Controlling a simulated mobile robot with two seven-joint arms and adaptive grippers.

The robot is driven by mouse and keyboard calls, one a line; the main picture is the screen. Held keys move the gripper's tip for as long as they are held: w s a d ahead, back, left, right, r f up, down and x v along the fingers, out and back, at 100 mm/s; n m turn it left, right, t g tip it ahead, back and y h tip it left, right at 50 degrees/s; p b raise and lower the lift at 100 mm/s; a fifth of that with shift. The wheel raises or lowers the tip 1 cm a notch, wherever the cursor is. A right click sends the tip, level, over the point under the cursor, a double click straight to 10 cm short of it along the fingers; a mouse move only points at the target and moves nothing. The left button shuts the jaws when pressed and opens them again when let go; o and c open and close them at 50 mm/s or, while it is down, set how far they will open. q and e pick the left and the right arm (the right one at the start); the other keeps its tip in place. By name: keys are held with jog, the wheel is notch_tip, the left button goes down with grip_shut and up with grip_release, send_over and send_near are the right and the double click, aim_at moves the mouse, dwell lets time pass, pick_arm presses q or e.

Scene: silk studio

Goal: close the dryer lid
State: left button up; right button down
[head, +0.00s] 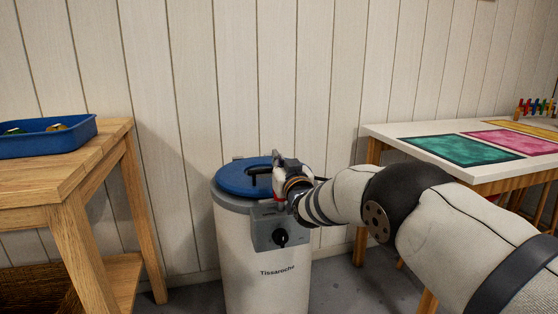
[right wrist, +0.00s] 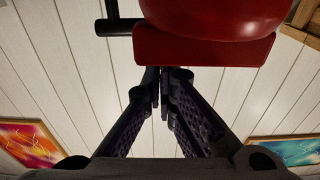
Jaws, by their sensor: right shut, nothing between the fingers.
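The dryer (head: 262,285) is a pale upright cylinder with a grey rim and a grey control box with a black knob (head: 280,238). Its blue lid (head: 238,182) lies about level over the top, with a dark handle (head: 258,173) on it. I cannot tell whether it is fully seated. My right gripper (head: 284,162) is at the lid's right side, above the control box, and hides that part of the rim. In the right wrist view its dark fingers (right wrist: 160,76) meet with nothing between them. Contact with the lid is unclear. My left gripper is out of view.
A wooden table (head: 100,160) with a blue tray (head: 45,138) stands at the left. A white-topped table (head: 400,133) with coloured panels stands at the right. A plank wall is close behind the dryer. A red object (right wrist: 205,45) is above the fingers in the right wrist view.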

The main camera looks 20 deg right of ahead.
notch_tip(320, 180, up, 5)
jog(key=p, duration=0.3)
jog(key=s+f+p, duration=0.1)
jog(key=s+f, duration=0.5)
jog(key=s, duration=0.3)
jog(key=shift+s+f, duration=0.2)
jog(key=shift+f, duration=0.1)
